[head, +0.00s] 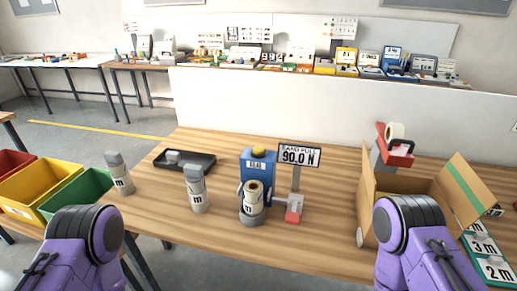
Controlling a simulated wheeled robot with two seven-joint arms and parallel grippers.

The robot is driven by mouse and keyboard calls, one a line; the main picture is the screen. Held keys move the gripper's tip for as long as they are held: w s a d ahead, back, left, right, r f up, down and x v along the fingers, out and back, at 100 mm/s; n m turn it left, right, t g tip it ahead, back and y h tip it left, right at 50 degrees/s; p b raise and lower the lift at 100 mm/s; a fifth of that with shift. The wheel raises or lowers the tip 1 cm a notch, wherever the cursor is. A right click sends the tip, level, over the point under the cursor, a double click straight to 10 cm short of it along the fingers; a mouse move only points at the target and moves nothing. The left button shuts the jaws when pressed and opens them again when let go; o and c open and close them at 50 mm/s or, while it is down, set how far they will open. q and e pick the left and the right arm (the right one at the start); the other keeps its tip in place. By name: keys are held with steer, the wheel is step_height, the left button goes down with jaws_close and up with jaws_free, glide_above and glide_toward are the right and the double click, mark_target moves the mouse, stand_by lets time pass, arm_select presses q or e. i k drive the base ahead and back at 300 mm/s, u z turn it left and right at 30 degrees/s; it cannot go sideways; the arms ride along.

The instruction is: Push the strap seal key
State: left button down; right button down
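A blue box (247,165) labelled what looks like "SEAL" stands upright near the middle of the table. A yellow key (258,152) sits on its top and stands clear, with nothing touching it. In front of the box, a cream roll marked "m" (253,198) stands in a grey round holder (252,219). To the right, a sign on a post (299,156) reads "90.0 N", above a red and grey block (293,214). Only purple links of my two arms show, at the lower left and lower right. Neither gripper is in view.
An open carton (415,195) with a red tape dispenser (396,145) is at right. A low white wall (330,95) closes the back.

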mark_target(257, 150)
steer(key=k, duration=0.65)
steer(key=u, duration=0.55)
steer(key=i, duration=1.15)
steer(key=z, duration=0.55)
